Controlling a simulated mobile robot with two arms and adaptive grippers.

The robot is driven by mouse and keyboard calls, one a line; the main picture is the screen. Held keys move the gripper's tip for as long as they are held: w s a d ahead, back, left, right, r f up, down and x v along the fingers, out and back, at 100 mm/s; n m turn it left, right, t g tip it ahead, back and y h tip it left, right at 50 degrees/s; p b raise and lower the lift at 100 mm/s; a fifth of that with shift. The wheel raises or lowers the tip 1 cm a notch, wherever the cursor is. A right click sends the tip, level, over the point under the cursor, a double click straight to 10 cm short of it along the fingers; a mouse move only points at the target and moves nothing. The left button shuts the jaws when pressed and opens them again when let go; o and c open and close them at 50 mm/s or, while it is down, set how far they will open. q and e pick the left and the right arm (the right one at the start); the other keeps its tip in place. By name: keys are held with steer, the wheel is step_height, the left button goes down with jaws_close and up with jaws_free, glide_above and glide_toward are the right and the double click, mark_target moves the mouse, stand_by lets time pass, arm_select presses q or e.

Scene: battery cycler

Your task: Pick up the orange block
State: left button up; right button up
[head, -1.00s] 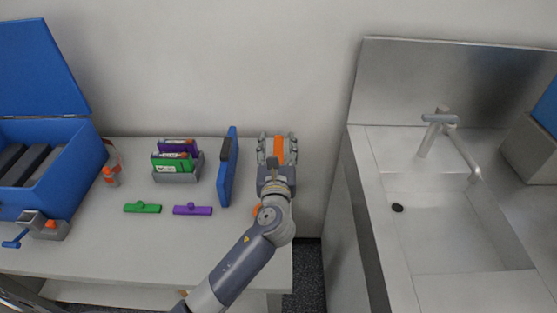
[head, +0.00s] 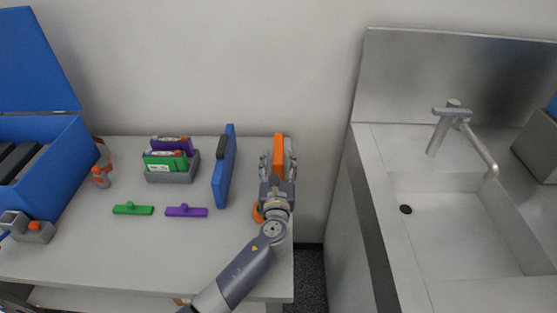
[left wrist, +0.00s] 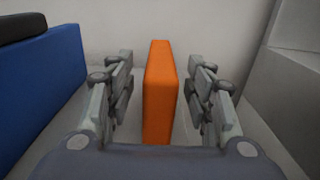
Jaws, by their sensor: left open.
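The orange block (head: 278,156) stands upright near the right back corner of the table. In the left wrist view the orange block (left wrist: 160,92) is tall and narrow and stands between the two fingers, with a gap on each side. My left gripper (head: 277,164) is open around the block and not closed on it. It also shows in the left wrist view (left wrist: 160,98), with its fingers spread. My right gripper is not in view.
A blue case (head: 223,172) stands upright just left of my gripper. A grey holder (head: 172,176) with purple and green packs, a green piece (head: 133,209) and a purple piece (head: 186,211) lie further left. An orange round thing (head: 257,212) is partly behind my arm. A sink (head: 455,225) is at right.

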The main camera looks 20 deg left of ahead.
mark_target(279, 151)
arm_select(q)
steer(key=x, duration=0.5)
steer(key=shift+r, duration=0.1)
steer(key=shift+c, duration=0.3)
steer(key=c, duration=0.8)
